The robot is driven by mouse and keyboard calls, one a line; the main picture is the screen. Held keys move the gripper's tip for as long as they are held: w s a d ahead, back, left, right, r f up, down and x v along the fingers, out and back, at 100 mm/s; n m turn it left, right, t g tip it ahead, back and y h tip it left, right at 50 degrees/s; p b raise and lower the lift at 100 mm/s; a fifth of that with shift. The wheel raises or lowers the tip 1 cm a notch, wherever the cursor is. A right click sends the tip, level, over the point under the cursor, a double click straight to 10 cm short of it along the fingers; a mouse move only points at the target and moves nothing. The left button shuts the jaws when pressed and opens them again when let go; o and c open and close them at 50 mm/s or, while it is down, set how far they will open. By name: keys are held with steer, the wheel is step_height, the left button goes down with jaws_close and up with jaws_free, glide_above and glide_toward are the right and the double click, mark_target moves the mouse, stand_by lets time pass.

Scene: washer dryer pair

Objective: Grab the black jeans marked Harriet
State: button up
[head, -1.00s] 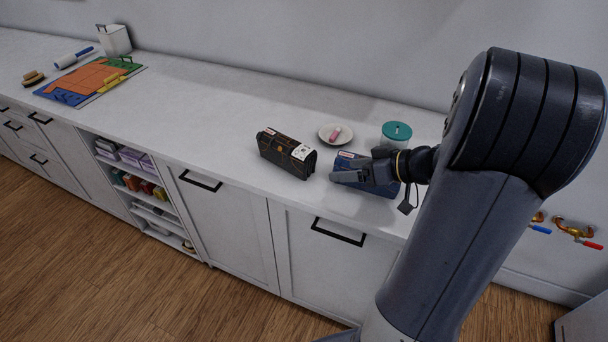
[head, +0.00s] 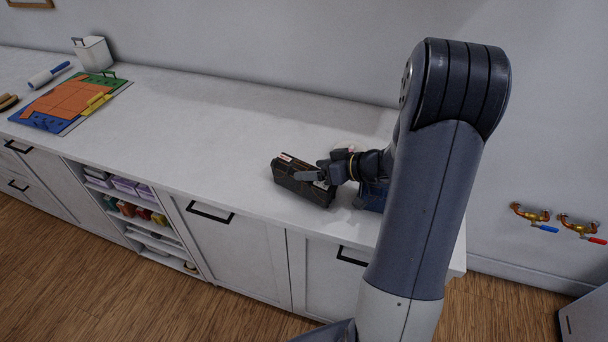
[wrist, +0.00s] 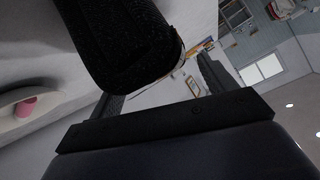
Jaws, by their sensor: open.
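The black folded jeans (head: 290,182) stand as a bundle on the white counter in the head view. A pale tag shows on their top, but its name is too small to read. My gripper (head: 313,177) is at their right end, its fingers overlapping them in the picture. In the wrist view the dark bundle (wrist: 125,45) lies ahead of and partly between the spread fingers of my gripper (wrist: 155,85). The gripper is open; whether it touches the cloth cannot be told.
Blue folded jeans (head: 373,197) lie just right, mostly behind my gripper. A dish with a pink item (wrist: 25,107) is close by in the wrist view. A coloured board (head: 70,100) and white bin (head: 93,54) are far left. Counter between is clear.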

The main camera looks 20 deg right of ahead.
steer(key=shift+w+a+f, duration=0.25)
steer(key=shift+w+a, duration=0.05)
steer(key=shift+a, duration=0.05)
steer(key=shift+c, duration=0.5)
steer(key=c, duration=1.2)
steer(key=shift+c, duration=0.6)
steer(key=shift+r, duration=0.15)
